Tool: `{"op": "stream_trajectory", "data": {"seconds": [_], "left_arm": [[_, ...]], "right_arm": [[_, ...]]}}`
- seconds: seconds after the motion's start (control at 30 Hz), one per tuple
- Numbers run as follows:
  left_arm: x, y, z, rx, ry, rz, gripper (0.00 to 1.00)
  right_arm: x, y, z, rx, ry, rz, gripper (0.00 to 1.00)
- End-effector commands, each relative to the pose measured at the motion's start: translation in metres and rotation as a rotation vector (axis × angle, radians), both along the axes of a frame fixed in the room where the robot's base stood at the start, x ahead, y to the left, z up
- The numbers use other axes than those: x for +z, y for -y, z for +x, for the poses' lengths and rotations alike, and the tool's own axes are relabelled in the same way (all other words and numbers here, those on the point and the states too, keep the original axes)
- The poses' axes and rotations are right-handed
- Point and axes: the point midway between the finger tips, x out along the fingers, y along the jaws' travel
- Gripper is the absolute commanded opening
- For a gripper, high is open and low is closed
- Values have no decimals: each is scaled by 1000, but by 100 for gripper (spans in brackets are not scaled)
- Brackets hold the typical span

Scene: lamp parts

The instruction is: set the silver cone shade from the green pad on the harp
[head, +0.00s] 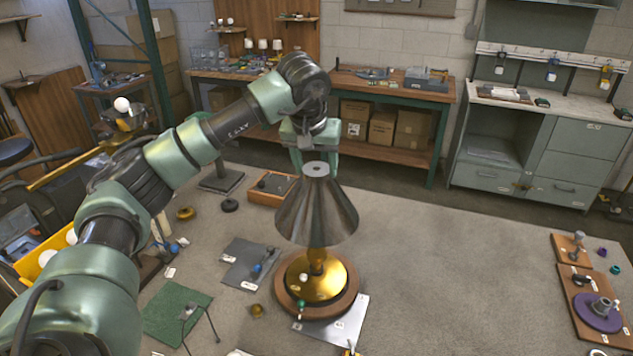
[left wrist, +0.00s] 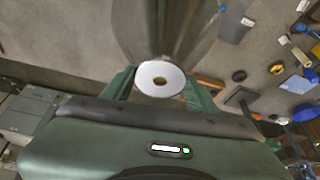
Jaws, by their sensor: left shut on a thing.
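The silver cone shade (head: 316,212) is upright, over the brass lamp base (head: 318,278) on its round wooden foot. My left gripper (head: 314,160) is shut on the top of the shade. My right gripper is not in view.
A grey pad (head: 240,270) with small parts lies left of the lamp, and a pale plate (head: 350,318) lies by its foot. A wooden tray (head: 262,196) stands behind. Wooden boards with parts (head: 585,322) lie at the far right. The table between is clear.

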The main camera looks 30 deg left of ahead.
Motion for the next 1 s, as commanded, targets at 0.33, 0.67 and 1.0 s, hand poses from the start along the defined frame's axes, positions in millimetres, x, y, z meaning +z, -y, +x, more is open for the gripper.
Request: {"op": "stream_trajectory", "data": {"seconds": [0.33,0.67,1.0], "left_arm": [[-4,0,0,0,2,1,0],[-6,0,0,0,2,1,0],[-11,0,0,0,2,1,0]], "right_arm": [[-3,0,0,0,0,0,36],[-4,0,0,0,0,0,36],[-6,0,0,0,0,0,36]]}}
